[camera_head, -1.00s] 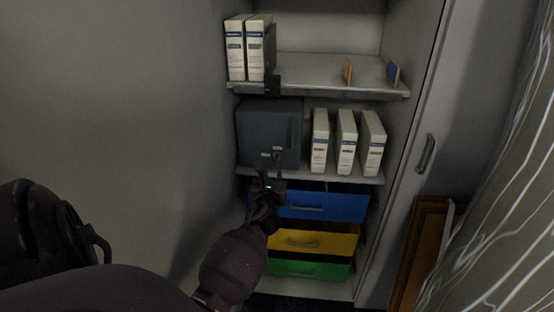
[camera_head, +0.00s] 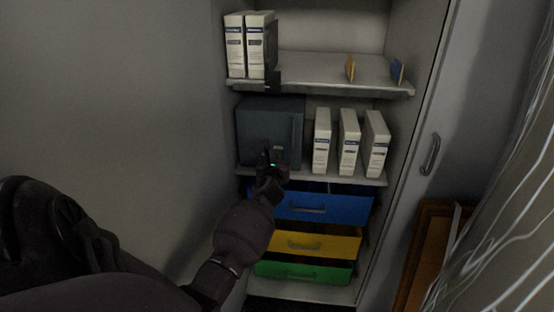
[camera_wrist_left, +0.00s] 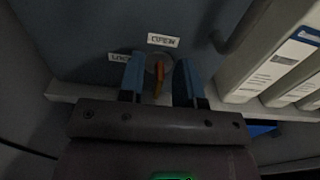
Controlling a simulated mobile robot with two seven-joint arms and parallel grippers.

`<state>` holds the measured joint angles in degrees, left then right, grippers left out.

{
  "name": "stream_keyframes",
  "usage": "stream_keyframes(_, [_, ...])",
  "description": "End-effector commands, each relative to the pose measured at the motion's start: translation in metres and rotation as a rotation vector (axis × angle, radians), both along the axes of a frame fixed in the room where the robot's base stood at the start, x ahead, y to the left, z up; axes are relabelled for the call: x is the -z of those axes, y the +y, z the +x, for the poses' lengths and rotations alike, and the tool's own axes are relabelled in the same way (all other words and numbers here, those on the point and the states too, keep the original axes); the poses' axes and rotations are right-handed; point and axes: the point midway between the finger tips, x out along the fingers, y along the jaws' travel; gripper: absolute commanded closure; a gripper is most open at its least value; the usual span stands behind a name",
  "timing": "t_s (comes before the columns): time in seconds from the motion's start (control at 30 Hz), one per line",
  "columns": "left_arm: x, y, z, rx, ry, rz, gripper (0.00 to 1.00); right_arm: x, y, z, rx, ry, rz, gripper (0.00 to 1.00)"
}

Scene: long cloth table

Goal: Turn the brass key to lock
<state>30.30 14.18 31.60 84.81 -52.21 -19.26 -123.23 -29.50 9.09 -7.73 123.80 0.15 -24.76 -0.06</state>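A grey-blue safe box (camera_head: 268,122) stands on the middle shelf of the cabinet. The brass key (camera_wrist_left: 162,76) sits in a round lock plate on its front, seen in the left wrist view. An OPEN label (camera_wrist_left: 163,40) is above the lock and a partly covered lock label (camera_wrist_left: 120,58) is to its left. The key hangs downward, pointing away from both labels. My left gripper (camera_wrist_left: 160,80) is open, with one blue finger on each side of the key and visible gaps; it also shows at the safe front in the head view (camera_head: 273,158). My right gripper is not in view.
White binders (camera_head: 348,142) stand right of the safe, and more (camera_head: 236,48) stand on the top shelf (camera_head: 320,72). Blue (camera_head: 320,206), yellow (camera_head: 315,243) and green (camera_head: 305,271) drawers are below. The open cabinet door (camera_head: 412,165) is at the right.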

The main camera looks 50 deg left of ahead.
Motion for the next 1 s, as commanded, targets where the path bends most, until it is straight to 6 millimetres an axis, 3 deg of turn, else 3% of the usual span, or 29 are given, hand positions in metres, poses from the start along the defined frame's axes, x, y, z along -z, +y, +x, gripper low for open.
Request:
stream_keyframes(0.07, [-0.0001, -0.0001, -0.0001, 0.000, 0.000, 0.000, 0.71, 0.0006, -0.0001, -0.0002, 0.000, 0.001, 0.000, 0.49])
stream_keyframes(0.27, [0.0001, -0.0002, -0.0002, 0.000, 0.000, 0.000, 1.00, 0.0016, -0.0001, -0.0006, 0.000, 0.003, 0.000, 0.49])
stream_keyframes(0.67, [0.0004, 0.0003, -0.0008, 0.000, -0.026, -0.031, 1.00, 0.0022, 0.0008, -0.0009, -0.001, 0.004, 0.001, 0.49])
stream_keyframes(1.0, [0.0014, 0.0026, -0.0028, -0.001, -0.173, -0.207, 1.00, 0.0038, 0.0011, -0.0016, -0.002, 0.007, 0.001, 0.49])
